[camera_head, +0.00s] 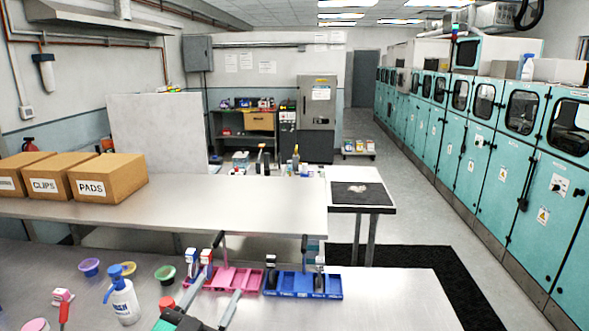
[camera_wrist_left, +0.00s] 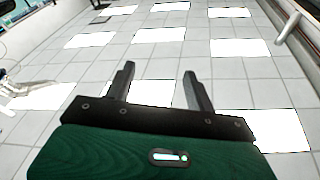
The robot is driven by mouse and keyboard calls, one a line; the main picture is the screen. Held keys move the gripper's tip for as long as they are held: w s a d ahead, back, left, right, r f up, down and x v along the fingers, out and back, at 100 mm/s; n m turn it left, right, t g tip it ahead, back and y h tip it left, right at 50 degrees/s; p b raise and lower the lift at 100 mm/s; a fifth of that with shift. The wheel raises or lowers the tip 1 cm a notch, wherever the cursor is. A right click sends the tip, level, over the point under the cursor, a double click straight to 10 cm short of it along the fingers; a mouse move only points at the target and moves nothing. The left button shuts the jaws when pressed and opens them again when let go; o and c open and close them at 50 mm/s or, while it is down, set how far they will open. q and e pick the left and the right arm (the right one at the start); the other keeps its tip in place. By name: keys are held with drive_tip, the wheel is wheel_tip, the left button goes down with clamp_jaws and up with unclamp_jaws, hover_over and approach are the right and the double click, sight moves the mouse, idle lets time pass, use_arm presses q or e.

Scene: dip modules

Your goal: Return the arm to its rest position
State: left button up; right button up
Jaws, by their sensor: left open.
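My left gripper (camera_head: 214,298) shows at the bottom of the head view, in front of the pink tray. It is open. In the left wrist view its two dark fingers (camera_wrist_left: 158,80) stand apart with nothing between them, and only ceiling panels lie behind them. The wrist is therefore turned upward. My right gripper is not in view. The pink tray (camera_head: 236,279) and the blue tray (camera_head: 304,285) lie side by side on the near bench, with dark- and white-topped tools standing in or at them.
The near bench (camera_head: 397,295) holds a white wash bottle (camera_head: 124,301) and several small coloured cups at the left. Its right end is clear. Cardboard boxes (camera_head: 108,178) stand on the bench behind. Teal cabinets (camera_head: 510,175) line the right side.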

use_arm(q)
drive_tip(key=s+a+f+n+g+y, duration=0.2)
drive_tip(key=s+a+f+g+y, duration=0.15)
drive_tip(key=f, duration=0.65)
drive_tip(key=s+a+f+n+g+y, duration=0.25)
drive_tip(key=s+f+g, duration=0.2)
drive_tip(key=f, duration=0.55)
drive_tip(key=s+a+f+g, duration=0.3)
drive_tip(key=s+f+g, duration=0.6)
drive_tip(key=s+f, duration=0.6)
wheel_tip(320, 180, down, 32)
drive_tip(key=s+b, duration=0.2)
drive_tip(key=b, duration=0.3)
drive_tip(key=s+a+f+g+b, duration=0.1)
drive_tip(key=s+f+b, duration=0.1)
drive_tip(key=s+f, duration=0.7)
drive_tip(key=s+a+f+g+b, duration=0.1)
drive_tip(key=s+a+f+b, duration=0.1)
drive_tip(key=s+f, duration=0.8)
wheel_tip(320, 180, down, 6)
drive_tip(key=shift+s+r+b, duration=0.1)
drive_tip(key=shift+s+b, duration=0.15)
drive_tip(key=shift+b, duration=0.05)
drive_tip(key=shift+w+m, duration=0.1)
drive_tip(key=shift+m, duration=0.15)
